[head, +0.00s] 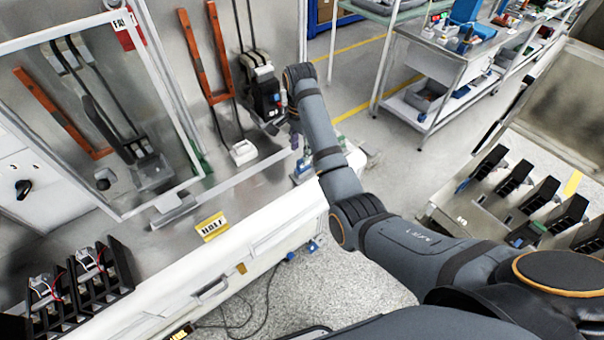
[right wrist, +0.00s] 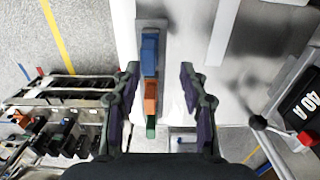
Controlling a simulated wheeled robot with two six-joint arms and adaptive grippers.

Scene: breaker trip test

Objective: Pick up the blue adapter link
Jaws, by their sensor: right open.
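The blue adapter link (right wrist: 149,52) shows in the right wrist view as a small blue block on a narrow grey holder. It stands in a row with an orange block (right wrist: 150,92) and a green block (right wrist: 151,127). My right gripper (right wrist: 160,82) is open and empty. Its two fingers appear on either side of the row in that view, apart from the blocks. In the head view, my right gripper (head: 295,138) is small and partly hidden by my wrist. My left gripper is in neither view.
An open metal cabinet with orange bars (head: 205,50) stands at the left. A yellow label (head: 212,227) is on its front ledge. A black rack (head: 80,292) is at the lower left. A tray of black slots (head: 515,195) is at the right. A grey cart (head: 445,60) stands behind.

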